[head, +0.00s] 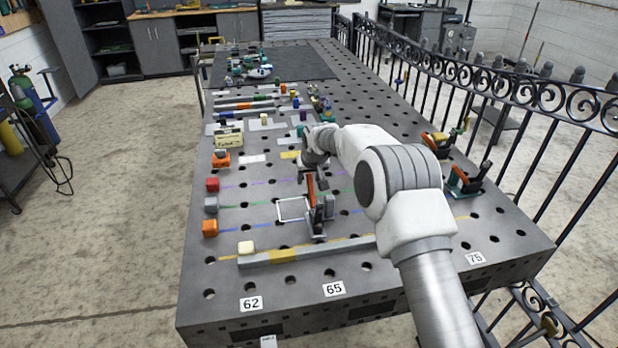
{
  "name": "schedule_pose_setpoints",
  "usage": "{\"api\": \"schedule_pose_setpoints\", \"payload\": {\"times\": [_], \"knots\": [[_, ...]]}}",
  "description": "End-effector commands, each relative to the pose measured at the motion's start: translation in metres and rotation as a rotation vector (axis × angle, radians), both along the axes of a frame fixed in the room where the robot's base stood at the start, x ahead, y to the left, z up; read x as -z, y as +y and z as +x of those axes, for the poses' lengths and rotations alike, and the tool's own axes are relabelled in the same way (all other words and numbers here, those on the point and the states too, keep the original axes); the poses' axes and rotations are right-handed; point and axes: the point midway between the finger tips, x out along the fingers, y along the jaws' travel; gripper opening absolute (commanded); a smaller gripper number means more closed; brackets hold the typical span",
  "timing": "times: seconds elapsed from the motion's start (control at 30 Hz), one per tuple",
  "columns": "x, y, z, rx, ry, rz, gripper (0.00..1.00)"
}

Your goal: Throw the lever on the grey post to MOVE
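A small grey post (319,213) with an orange lever (311,188) stands near the front middle of the perforated metal table, beside a white square outline. The lever points up, its top close to my gripper. My gripper (312,180) hangs down from the wrist just above the post, with dark finger parts near the lever's upper end. At this size I cannot tell whether the fingers touch the lever or are closed on it. No MOVE marking is readable.
Orange and green clamp-like tools (466,180) stand right. An iron railing (500,85) borders the right side.

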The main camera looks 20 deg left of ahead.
Motion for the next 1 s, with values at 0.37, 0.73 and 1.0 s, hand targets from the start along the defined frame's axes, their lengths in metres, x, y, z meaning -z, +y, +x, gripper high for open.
{"api": "schedule_pose_setpoints", "payload": {"times": [0.37, 0.73, 1.0], "knots": [[-0.005, -0.001, -0.002, 0.000, -0.002, 0.001, 0.53], [-0.054, -0.016, -0.025, 0.000, -0.004, 0.001, 0.53], [-0.102, -0.029, -0.047, 0.001, -0.003, 0.003, 0.53]]}}
